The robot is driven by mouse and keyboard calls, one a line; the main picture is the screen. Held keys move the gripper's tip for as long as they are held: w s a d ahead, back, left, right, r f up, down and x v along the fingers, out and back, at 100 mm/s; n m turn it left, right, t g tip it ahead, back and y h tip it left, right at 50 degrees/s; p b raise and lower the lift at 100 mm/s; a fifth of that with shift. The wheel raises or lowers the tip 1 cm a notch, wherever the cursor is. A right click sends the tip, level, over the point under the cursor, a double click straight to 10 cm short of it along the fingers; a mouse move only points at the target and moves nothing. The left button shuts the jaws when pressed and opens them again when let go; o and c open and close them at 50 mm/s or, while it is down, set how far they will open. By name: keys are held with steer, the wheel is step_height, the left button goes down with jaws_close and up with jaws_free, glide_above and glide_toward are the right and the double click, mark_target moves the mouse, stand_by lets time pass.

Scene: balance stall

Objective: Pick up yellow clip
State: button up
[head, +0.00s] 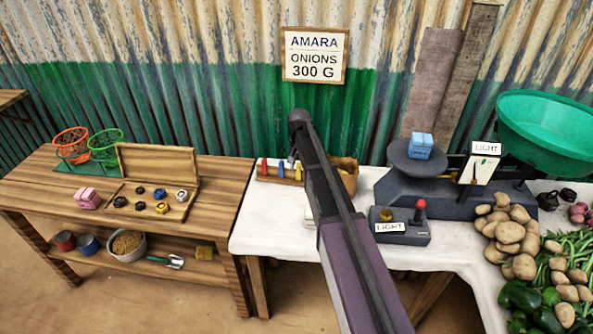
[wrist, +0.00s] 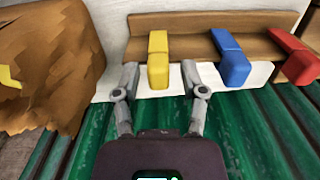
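The yellow clip (wrist: 158,60) sits on a wooden rail (wrist: 190,22) in the wrist view, beside a blue clip (wrist: 229,56) and a red clip (wrist: 292,55). My gripper (wrist: 160,72) is open, with one finger on each side of the yellow clip. I see gaps between both fingers and the clip, so it is not held. In the head view the yellow clip (head: 298,171) stands at the right end of the row, close to my arm. My arm hides part of that area.
A brown sack or basket (wrist: 50,60) stands left of my gripper in the wrist view. A weighing scale (head: 420,160) with a blue block and a control box (head: 400,228) stand right of my arm. A wooden bench (head: 225,200) is on the left.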

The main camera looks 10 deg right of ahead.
steer(key=c, duration=0.4)
steer(key=shift+c, duration=0.2)
steer(key=shift+r, duration=0.15)
step_height(320, 180, up, 10)
steer(key=p, duration=1)
stand_by(0.5)
step_height(320, 180, up, 18)
steer(key=f+p, duration=0.1)
steer(key=p, duration=1.7)
glide_above(299, 163)
steer(key=shift+s+a+r, duration=0.1)
steer(key=shift+s+r, duration=0.15)
steer(key=shift+a, duration=0.1)
